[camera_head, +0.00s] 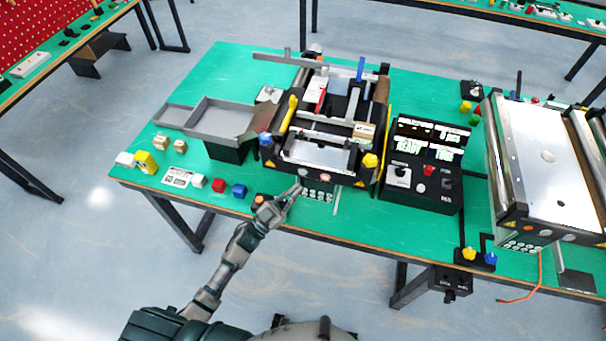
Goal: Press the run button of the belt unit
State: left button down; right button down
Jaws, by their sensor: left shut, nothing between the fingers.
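The belt unit (320,151) stands on the green table in the middle of the view, a dark frame with a pale bed and side rails. Its front face carries a control panel (318,196) with several small pale round buttons and a reddish round mark (325,177) above them. Which button is the run button is too small to tell. My left gripper (297,188) is shut and empty, its tips close to the left edge of that panel. Whether they touch it I cannot tell. My right gripper is not in view.
A black control box (422,187) with lit displays and a red button stands right of the unit. A grey tray (222,121) is at its left. Small red and blue blocks (219,185) lie near the front edge. A larger conveyor (545,155) stands at the right.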

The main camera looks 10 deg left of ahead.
aim_at(303, 172)
pick_arm(q)
jog(key=w, duration=0.2)
jog(key=shift+w, duration=0.4)
jog(key=shift+w, duration=0.1)
dwell(1.1)
jog(key=shift+w+r, duration=0.1)
jog(key=shift+w, duration=0.2)
